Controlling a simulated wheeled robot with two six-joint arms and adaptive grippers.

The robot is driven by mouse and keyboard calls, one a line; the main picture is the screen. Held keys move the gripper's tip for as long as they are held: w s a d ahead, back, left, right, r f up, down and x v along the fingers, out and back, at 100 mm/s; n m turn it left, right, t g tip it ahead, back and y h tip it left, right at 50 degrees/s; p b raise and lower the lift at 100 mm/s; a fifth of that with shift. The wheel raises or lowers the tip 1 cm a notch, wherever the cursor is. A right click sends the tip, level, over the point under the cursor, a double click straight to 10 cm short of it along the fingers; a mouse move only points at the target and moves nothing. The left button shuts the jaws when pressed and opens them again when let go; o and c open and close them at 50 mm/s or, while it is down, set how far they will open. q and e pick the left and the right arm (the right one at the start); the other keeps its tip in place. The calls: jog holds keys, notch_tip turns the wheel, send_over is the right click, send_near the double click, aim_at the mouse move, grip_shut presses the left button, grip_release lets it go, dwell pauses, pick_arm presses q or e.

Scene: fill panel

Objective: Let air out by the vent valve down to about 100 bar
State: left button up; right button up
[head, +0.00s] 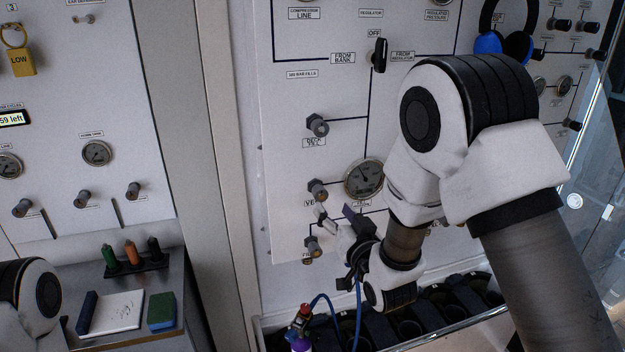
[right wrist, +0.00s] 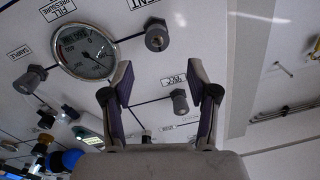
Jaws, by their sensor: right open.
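The vent valve is a small grey knob (head: 317,188) on the white panel, left of the round fill pressure gauge (head: 363,178). Its label below is partly covered. In the right wrist view, the vent valve (right wrist: 157,37) and gauge (right wrist: 87,50) appear upside down. The gauge needle shows, but I cannot read its value. My right gripper (head: 335,216) is open and empty, just below and right of the vent valve. In the wrist view its spread fingers (right wrist: 160,72) have the vent valve beyond them; I see no contact. My left gripper is out of view.
Similar knobs sit above (head: 317,124) and below (head: 312,245) the vent valve. A black selector (head: 380,54) points at OFF. Below the panel stand a rack (head: 440,338) and a blue hose (head: 358,310). A grey side shelf (head: 185,300) holds a notepad and markers.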

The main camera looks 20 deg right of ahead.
aim_at(322, 196)
jog(key=w+p, duration=0.1)
jog(key=w, duration=0.1)
jog(key=w+p, duration=0.1)
jog(key=w, duration=0.1)
jog(key=w+p, duration=0.1)
jog(key=w, duration=0.1)
jog(key=shift+w+a+f, duration=0.2)
jog(key=shift+w+a, duration=0.05)
jog(key=shift+w, duration=0.15)
jog(key=shift+w+f, duration=0.1)
jog(key=shift+w, duration=0.3)
jog(key=shift+s, duration=0.1)
grip_shut()
